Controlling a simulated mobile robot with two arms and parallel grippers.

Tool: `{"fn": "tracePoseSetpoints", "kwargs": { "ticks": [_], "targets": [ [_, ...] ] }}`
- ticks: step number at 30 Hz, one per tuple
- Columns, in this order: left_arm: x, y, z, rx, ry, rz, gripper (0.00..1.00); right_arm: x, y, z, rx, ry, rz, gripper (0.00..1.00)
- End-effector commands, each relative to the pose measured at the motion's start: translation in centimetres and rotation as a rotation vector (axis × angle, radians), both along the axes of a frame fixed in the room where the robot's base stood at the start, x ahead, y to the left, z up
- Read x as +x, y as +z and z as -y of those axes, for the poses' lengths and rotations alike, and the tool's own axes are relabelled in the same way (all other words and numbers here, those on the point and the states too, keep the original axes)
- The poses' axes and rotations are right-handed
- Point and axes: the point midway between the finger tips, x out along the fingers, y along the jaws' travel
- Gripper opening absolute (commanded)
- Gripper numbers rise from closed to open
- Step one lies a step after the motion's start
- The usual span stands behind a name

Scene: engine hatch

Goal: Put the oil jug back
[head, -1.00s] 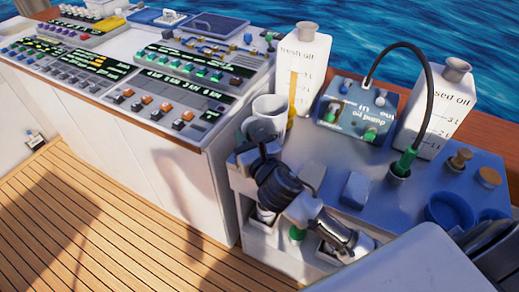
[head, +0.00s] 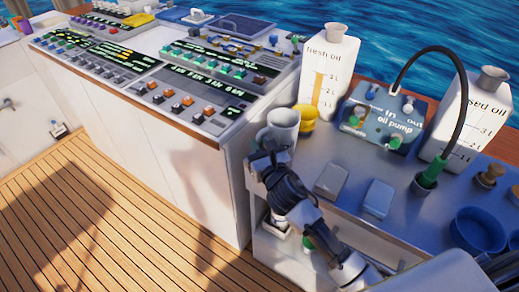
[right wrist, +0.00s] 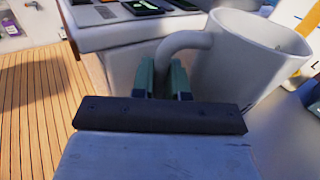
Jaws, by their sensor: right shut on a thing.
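The oil jug is a white jug with a side handle (head: 284,127), upright near the left edge of the grey bench top. My right gripper (head: 268,158) is at its handle side. In the right wrist view the jug (right wrist: 240,60) is large at the upper right, and the green fingertips of my right gripper (right wrist: 162,80) are shut on its curved handle. I cannot tell whether the jug's base touches the bench. The inside of the jug is mostly hidden. My left gripper is not in view.
Behind the jug stand a yellow cup (head: 306,119) and a white fresh oil container (head: 328,62). An oil pump box (head: 384,117) and a used oil container (head: 466,118) are farther right. Two grey blocks (head: 332,181) and a blue bowl (head: 478,230) are on the bench.

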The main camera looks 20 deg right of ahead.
Motion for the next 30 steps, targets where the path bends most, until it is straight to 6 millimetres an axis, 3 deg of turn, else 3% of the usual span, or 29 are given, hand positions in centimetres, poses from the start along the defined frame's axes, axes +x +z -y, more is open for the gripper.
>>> {"fn": "tracePoseSetpoints", "kwargs": {
  "ticks": [12,13,18,27,30],
  "targets": [
    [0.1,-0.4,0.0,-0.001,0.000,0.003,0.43,0.0,-0.7,0.0,-0.003,0.001,0.003,0.00],
    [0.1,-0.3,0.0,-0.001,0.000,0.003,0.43,0.0,-0.7,0.0,-0.003,0.000,0.001,0.17],
    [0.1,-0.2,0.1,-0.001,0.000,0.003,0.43,0.0,-0.6,0.0,-0.002,0.001,0.001,0.40],
    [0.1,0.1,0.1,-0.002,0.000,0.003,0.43,0.0,-0.2,0.0,-0.001,0.001,0.002,0.40],
    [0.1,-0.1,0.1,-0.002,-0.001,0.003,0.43,-1.1,-0.5,0.1,-0.003,0.001,0.001,0.40]
  ]
}}
